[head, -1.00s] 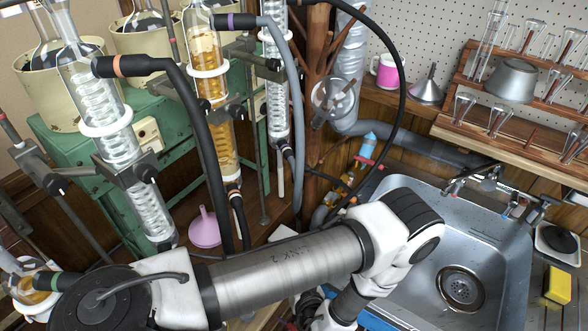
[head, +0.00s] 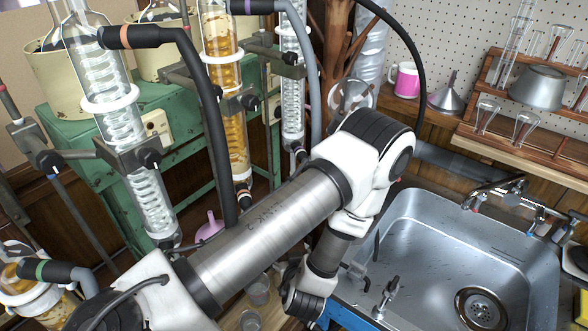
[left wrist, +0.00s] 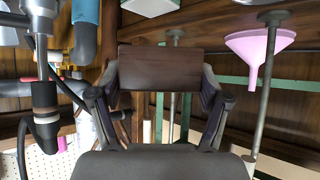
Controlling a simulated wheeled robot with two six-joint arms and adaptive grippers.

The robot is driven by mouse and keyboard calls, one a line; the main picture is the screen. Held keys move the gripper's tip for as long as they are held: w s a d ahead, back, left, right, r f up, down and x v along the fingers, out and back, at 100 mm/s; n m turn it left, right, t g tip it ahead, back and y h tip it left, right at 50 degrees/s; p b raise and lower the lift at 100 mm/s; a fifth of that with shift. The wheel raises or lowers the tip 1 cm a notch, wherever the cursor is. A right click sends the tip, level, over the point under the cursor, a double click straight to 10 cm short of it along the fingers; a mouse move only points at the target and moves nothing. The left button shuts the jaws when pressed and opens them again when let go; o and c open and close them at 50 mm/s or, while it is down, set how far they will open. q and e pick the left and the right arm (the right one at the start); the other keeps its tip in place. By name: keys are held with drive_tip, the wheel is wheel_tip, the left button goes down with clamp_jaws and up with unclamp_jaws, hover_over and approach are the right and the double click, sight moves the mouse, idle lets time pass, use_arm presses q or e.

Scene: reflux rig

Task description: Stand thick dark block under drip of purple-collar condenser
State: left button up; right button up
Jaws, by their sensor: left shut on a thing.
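A dark brown flat-faced block (left wrist: 160,68) is clamped between the fingers of my left gripper (left wrist: 158,95) in the left wrist view. In the head view my left arm comes in from the left and its wrist bends down in front of the sink; the fingers and block are hidden there. The purple-collar condenser (head: 222,75) holds amber liquid, with the purple collar (head: 238,6) on its upper hose joint. Its lower end (head: 243,190) shows just above my arm. The spot below it is hidden by my arm. My right gripper is not in view.
An orange-collar condenser (head: 125,125) stands left and another clear condenser (head: 292,85) right. A pink funnel (head: 211,226) is behind my arm and shows in the left wrist view (left wrist: 258,45). Small glass vessels (head: 258,290) stand below the arm. A steel sink (head: 425,235) is at right.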

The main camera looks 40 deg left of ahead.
use_arm(q)
drive_tip(key=b+x, duration=0.1)
drive_tip(key=x, duration=0.2)
drive_tip(key=w+b+x, duration=0.1)
drive_tip(key=x, duration=0.3)
drive_tip(key=w+r+b+x, duration=0.1)
drive_tip(key=x, duration=0.2)
drive_tip(key=shift+w+f+b, duration=0.1)
drive_tip(key=shift+b, duration=0.3)
drive_tip(key=shift+w, duration=0.1)
drive_tip(key=shift+f+b, duration=0.3)
drive_tip(key=shift+f, duration=0.15)
drive_tip(key=o, duration=1.3)
drive_tip(key=shift+c, duration=0.2)
